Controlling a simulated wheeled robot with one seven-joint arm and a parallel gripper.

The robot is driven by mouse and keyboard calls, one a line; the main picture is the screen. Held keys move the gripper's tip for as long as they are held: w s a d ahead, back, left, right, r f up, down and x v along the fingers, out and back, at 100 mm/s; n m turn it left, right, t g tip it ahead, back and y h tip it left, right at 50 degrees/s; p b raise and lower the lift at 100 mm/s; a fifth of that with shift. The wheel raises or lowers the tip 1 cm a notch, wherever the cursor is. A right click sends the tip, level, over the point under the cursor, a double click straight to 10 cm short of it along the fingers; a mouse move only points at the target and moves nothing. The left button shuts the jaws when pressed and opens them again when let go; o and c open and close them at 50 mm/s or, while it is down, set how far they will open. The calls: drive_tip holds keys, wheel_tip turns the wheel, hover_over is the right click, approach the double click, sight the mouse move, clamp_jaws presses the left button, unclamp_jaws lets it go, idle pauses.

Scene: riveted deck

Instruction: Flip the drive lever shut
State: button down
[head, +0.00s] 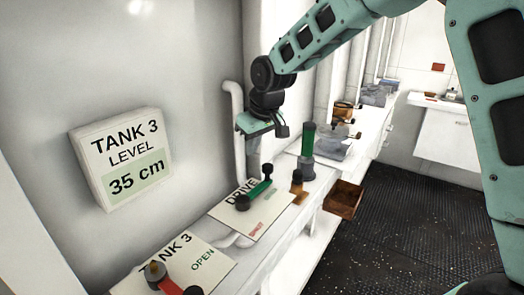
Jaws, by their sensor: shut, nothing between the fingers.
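The drive lever (257,186) is a green bar with a black hub at its lower left and a black knob at its upper right. It is mounted on a pale plate (272,206) marked DRIVE, on the bench along the wall. The lever points up and to the right in the picture. Small red lettering near the plate's lower edge is too small to read. My gripper (280,131) hangs above and beyond the lever in the picture, apart from it, shut and empty. Its fingertips are small and partly hidden.
A TANK 3 plate (204,256) with a red lever (171,284) is nearer. A green cylinder (308,140) and a brass fitting (297,187) stand just beyond the drive plate. A wall sign (122,160) reads TANK 3 LEVEL 35 cm. An open brown drawer (343,200) juts over the dark floor.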

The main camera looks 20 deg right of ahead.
drive_tip(key=shift+s+d+f+p, duration=0.25)
drive_tip(key=shift+s+f+p, duration=0.05)
drive_tip(key=shift+s+p, duration=0.2)
drive_tip(key=shift+s+d+f+p, duration=0.25)
drive_tip(key=shift+s+f+p, duration=0.1)
drive_tip(key=shift+s, duration=0.15)
drive_tip(key=shift+s+d+f, duration=0.2)
drive_tip(key=shift+s+d, duration=0.05)
drive_tip(key=shift+s, duration=0.35)
